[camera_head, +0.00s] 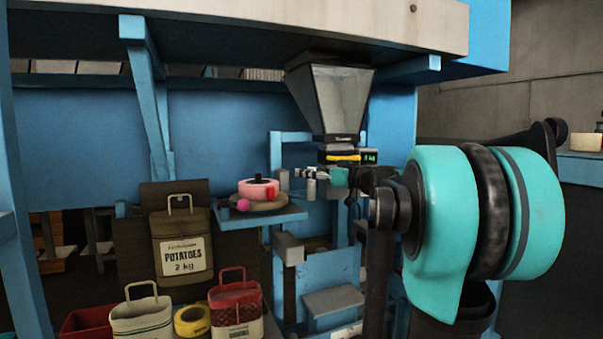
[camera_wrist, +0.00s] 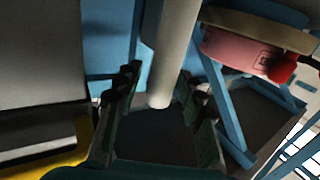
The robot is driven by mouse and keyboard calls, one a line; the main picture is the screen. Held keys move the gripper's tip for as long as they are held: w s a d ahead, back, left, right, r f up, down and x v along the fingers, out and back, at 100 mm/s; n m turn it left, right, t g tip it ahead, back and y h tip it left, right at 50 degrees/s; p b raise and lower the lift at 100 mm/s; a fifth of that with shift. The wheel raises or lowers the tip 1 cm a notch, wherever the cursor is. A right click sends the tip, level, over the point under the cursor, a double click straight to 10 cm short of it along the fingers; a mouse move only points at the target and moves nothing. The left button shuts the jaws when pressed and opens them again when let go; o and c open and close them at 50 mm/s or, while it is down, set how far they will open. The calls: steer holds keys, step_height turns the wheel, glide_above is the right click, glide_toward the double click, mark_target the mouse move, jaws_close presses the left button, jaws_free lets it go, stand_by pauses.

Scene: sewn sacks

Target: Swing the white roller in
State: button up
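The white roller (camera_wrist: 175,55) is a pale upright cylinder in the wrist view, its rounded lower end between my fingers. In the head view it is a small pale cylinder (camera_head: 311,188) below the hopper's left side. My gripper (camera_head: 327,176) is beside it at the right, partly hidden by my arm. In the wrist view my gripper (camera_wrist: 160,85) is open, with a finger on each side of the roller and gaps showing. I cannot tell whether either finger touches it.
The grey hopper (camera_head: 337,97) with a yellow band (camera_head: 343,158) stands above. A pink roll (camera_head: 258,188) sits on a round plate on the blue shelf (camera_head: 290,216). A potato sack (camera_head: 182,235) hangs at left. Several bags and a yellow roll (camera_head: 192,321) are below.

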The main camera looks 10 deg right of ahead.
steer(key=shift+x, duration=1.45)
jaws_close()
